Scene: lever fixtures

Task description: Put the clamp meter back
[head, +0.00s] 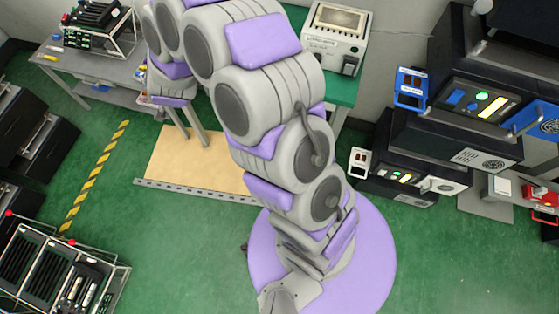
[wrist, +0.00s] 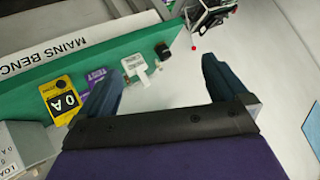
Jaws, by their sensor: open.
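My gripper (wrist: 160,82) is open in the wrist view, its two dark blue fingers apart with nothing between them. In the head view my arm bends toward the upper left, and the gripper's fingers cannot be made out there.
A purple label (wrist: 95,78), a white tag (wrist: 136,66) and a black knob (wrist: 163,50) line the green edge (wrist: 120,50). A dark frame with a red tip (wrist: 208,14) is above. In the head view, black equipment (head: 450,140) stands right; green floor (head: 190,240) is open.

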